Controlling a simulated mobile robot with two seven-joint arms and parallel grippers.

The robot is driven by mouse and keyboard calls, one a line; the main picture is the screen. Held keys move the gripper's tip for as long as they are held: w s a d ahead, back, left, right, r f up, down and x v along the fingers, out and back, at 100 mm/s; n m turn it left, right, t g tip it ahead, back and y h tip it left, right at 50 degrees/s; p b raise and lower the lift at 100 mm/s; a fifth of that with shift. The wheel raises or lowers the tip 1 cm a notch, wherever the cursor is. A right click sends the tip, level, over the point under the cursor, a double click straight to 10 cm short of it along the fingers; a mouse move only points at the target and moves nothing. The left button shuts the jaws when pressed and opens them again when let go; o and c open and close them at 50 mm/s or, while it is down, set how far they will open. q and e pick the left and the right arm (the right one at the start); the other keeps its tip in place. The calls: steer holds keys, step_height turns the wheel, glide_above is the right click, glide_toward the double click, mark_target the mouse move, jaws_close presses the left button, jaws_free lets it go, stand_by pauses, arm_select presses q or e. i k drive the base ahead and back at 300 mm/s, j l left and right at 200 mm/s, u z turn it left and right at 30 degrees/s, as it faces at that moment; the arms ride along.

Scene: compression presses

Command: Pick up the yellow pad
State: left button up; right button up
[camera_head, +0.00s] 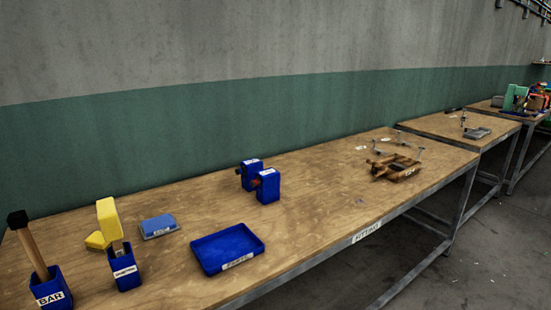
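A yellow block-like piece (110,219) stands upright in a small blue labelled holder (125,270) at the left of the near wooden table. A second, flatter yellow piece (97,241) lies on the tabletop just behind that holder, partly hidden by it. I cannot tell for sure which of the two is the yellow pad. Neither of my grippers shows in the head view.
A blue holder marked BAR (50,290) with a wooden-handled tool stands at left. A brown wooden frame (396,168) lies further right.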

mark_target(95, 242)
steer(key=j+u, duration=0.1)
steer(key=u, duration=1.25)
steer(key=j+u, duration=0.3)
steer(key=i+j+u, duration=0.15)
steer(key=u, duration=0.15)
